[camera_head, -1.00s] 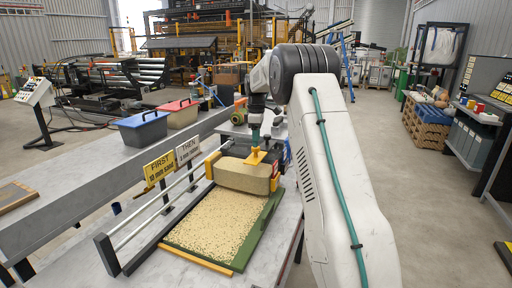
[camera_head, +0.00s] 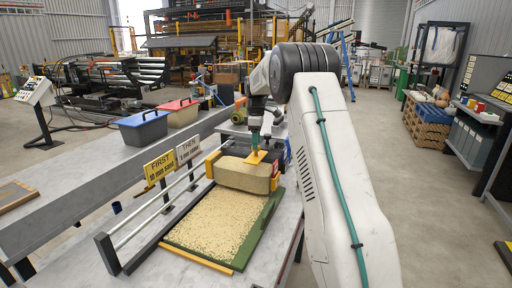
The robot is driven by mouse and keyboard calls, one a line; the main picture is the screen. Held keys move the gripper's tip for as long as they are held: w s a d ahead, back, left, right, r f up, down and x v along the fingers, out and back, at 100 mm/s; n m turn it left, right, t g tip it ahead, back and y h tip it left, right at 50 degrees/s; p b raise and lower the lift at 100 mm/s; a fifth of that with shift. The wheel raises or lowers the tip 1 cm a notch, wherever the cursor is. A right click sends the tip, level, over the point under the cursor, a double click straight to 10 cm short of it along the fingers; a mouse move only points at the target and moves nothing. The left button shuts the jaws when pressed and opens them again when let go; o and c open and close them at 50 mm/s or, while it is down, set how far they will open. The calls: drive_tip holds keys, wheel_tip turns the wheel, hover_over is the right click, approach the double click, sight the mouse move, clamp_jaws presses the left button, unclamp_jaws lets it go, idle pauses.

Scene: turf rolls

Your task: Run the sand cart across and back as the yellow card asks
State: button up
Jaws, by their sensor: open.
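The sand cart (camera_head: 243,175) is a box with a tan sand-coloured front and yellow and dark ends. It stands at the far end of a green-edged tray (camera_head: 262,232) covered in tan granules. A yellow handle piece (camera_head: 257,156) sits on top of the cart. My gripper (camera_head: 257,148) is open, pointing down right at this handle; whether the fingers touch it is too small to tell. The yellow card (camera_head: 159,168) reads "FIRST" with a 10 mm line below. A white card (camera_head: 188,149) beside it reads "THEN"; its lower line is hard to read.
Metal rails (camera_head: 150,212) run along the tray's left side, ending at a dark upright plate (camera_head: 106,254). A blue tub (camera_head: 143,130) and a red tub (camera_head: 179,113) stand on the long grey bench behind.

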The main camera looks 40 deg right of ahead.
drive_tip(key=shift+f, duration=1.95)
clamp_jaws()
